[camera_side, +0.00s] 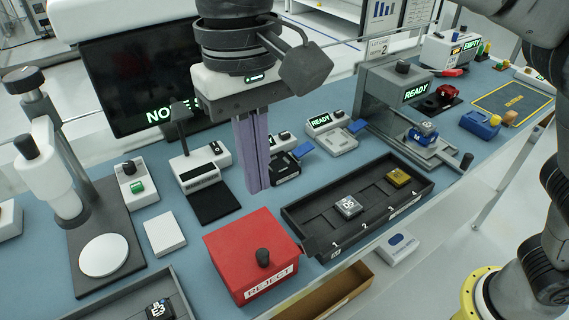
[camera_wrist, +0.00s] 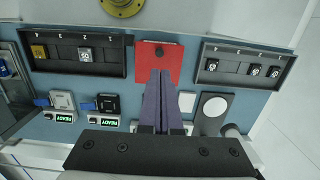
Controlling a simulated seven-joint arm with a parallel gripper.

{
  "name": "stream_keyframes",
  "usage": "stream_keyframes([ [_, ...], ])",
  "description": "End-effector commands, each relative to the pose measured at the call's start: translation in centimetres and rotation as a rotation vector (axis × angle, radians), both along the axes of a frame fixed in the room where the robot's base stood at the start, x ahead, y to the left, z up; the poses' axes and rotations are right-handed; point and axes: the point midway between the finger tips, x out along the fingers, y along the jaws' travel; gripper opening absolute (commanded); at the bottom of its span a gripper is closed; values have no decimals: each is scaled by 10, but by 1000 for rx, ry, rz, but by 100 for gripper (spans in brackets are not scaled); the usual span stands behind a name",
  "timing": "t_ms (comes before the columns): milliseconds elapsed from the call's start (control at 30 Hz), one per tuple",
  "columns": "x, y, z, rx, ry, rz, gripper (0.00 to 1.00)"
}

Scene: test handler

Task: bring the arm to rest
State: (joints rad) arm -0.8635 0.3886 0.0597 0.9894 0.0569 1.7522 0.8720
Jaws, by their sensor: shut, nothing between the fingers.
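My gripper (camera_side: 258,189) hangs in the air over the blue bench, its long purple fingers pointing down and pressed together with nothing between them. In the side view its tips show behind and above the red REJECT box (camera_side: 240,245), apart from it. In the wrist view the shut fingers (camera_wrist: 161,73) point up the picture and their tips overlap the red box (camera_wrist: 174,60). What lies straight under the tips is partly hidden by the fingers.
A dark tray (camera_side: 303,228) with two chips stands right of the red box. Another tray (camera_wrist: 232,77) holds several chips. A READY press (camera_side: 385,105), a monitor (camera_side: 120,75) and a stand with a white disc (camera_side: 104,255) surround my gripper.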

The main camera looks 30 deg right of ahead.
Motion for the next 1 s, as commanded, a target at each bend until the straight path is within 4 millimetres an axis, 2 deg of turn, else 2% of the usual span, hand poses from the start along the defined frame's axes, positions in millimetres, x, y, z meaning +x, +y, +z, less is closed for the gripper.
stream_keyframes([
  [133, 8, -8, 4, 6, -5, -25, 0],
  [233, 20, -33, 28, 44, -41, -83, 0],
  [267, 22, -47, 37, 55, -53, -110, 0],
  [400, 20, -127, 66, 85, -99, -257, 0],
  [533, 4, -194, 73, 113, -162, -344, 0],
  [667, -22, -249, 65, 130, -238, -389, 0],
  [800, -54, -294, 40, 129, -323, -400, 0],
  [867, -68, -308, 26, 122, -360, -394, 0],
  [1000, -99, -334, -15, 96, -440, -351, 0],
])
